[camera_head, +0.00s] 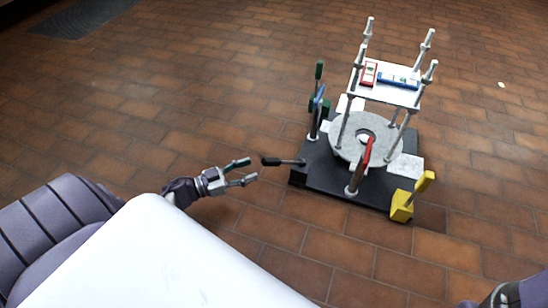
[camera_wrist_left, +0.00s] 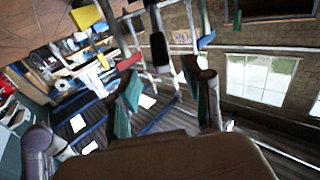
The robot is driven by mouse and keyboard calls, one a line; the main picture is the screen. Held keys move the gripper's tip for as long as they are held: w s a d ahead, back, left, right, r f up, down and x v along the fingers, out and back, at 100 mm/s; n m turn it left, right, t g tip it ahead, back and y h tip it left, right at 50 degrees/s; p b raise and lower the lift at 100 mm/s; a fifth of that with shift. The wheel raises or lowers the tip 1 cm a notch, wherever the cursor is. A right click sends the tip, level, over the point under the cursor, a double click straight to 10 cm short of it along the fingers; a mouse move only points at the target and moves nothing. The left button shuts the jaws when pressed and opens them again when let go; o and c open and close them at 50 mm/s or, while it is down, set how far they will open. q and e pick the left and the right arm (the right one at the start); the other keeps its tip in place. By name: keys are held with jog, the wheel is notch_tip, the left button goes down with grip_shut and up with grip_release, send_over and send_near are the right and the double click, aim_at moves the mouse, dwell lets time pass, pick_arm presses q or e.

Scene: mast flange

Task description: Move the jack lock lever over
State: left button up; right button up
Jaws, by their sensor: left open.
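A lever with a black grip (camera_head: 271,161) and a thin grey rod lies about level at the left edge of the black base plate (camera_head: 330,184) in the head view; I take it as the jack lock lever. My left gripper (camera_head: 254,171) is open and empty, just left of the grip's end and apart from it. In the left wrist view the black grip (camera_wrist_left: 160,52) shows ahead, between the two open fingers of my left gripper (camera_wrist_left: 160,72). Of my right arm only a piece shows at the bottom right corner; its gripper is not visible.
The base carries a grey ring flange (camera_head: 350,146), a white raised plate on posts (camera_head: 391,90), a red-handled lever (camera_head: 368,152), green and blue handles (camera_head: 319,92) at the left, and a yellow lever block (camera_head: 402,206) at the front right. Brick floor around it is clear.

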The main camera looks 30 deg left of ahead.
aim_at(278, 160)
pick_arm(q)
jog(key=b+x, duration=0.3)
jog(key=x, duration=0.5)
jog(key=shift+a+f, duration=0.1)
jog(key=shift+f, duration=0.05)
jog(key=shift+w+d+b, duration=0.3)
jog(key=shift+w, duration=0.15)
grip_shut()
